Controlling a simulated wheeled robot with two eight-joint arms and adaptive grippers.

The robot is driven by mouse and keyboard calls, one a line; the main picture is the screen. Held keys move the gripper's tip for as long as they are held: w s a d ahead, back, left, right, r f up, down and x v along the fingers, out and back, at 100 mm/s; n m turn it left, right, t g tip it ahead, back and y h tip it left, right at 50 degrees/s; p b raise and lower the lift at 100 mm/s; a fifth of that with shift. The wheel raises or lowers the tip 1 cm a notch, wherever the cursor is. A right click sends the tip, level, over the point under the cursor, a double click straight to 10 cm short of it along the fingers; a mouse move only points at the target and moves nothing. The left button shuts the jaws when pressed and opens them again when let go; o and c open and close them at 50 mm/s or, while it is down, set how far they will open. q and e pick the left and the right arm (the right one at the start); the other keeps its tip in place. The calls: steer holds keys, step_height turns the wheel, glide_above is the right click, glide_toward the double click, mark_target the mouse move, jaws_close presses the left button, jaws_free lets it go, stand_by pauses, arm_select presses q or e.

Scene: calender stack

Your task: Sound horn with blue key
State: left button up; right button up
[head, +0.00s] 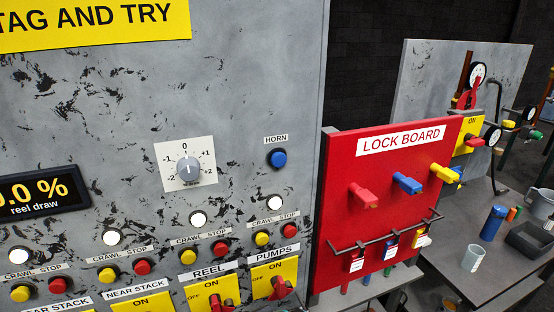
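The blue horn key (279,159) is a round blue button on the grey panel (255,85), below a white label reading HORN (276,139). It sits near the panel's right edge, right of a dial (187,169) marked from -2 to +2. Nothing covers it. Neither of my grippers shows in the head view.
Below are white lamps, yellow and red buttons (288,230), and REEL and PUMPS switches (280,287). A red lock board (335,190) with coloured tags and padlocks stands right of the panel. A grey table (457,262) holds a cup (473,258) and a blue cylinder (493,223).

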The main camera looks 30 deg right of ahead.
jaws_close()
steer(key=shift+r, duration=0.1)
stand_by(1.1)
